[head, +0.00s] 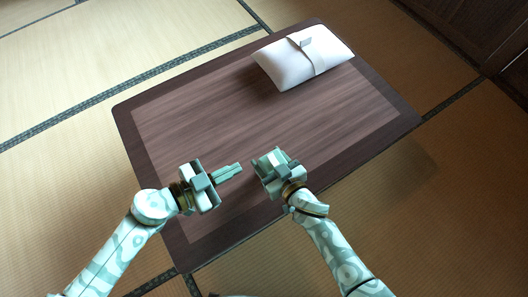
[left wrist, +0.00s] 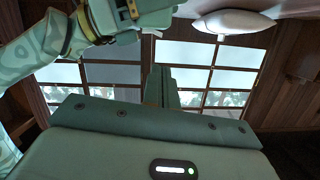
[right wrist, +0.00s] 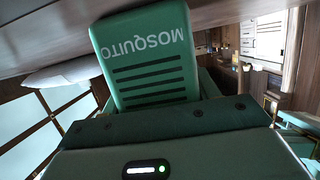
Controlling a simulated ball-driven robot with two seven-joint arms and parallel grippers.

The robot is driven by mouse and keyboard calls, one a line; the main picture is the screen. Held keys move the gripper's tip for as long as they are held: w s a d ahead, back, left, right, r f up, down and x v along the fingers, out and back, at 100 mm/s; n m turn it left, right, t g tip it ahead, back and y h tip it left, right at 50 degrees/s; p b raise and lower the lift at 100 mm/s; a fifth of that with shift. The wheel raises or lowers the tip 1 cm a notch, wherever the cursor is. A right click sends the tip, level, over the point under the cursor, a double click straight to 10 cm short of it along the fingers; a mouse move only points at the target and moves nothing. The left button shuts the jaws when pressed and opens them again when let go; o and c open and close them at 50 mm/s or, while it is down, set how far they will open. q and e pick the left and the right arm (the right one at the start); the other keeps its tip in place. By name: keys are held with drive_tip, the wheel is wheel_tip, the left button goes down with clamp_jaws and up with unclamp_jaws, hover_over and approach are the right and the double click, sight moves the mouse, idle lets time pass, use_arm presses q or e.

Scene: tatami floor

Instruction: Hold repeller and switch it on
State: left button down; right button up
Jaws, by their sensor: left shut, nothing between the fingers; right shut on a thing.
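The repeller is a green, rounded box (right wrist: 150,62) with "MOSQUITO" and dark slots on its face. It reads upside down in the right wrist view. My right gripper (head: 271,160) is shut on it above the table; the fingers are mostly hidden behind it in the right wrist view. In the head view the repeller is hard to tell from the gripper. My left gripper (head: 238,168) is shut and empty, its fingers pointing toward the right gripper with a small gap between. Its closed fingers also show in the left wrist view (left wrist: 164,87). No switch can be made out.
A low dark wooden table (head: 190,115) lies under both grippers, its middle bare. A white pillow (head: 300,62) with a band and small tag lies at its far right corner. Tatami floor (head: 70,60) surrounds the table.

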sight(263, 159)
idle(0.3)
use_arm(q)
drive_tip(key=x, duration=1)
drive_tip(key=shift+w+a+f+n, duration=0.1)
drive_tip(key=shift+w+f+n, duration=0.05)
drive_tip(key=shift+f+n, duration=0.35)
drive_tip(key=v, duration=1)
drive_tip(key=shift+w+a, duration=0.25)
drive_tip(key=shift+w, duration=0.05)
use_arm(e)
drive_tip(key=o, duration=1.1)
drive_tip(key=shift+o, duration=0.2)
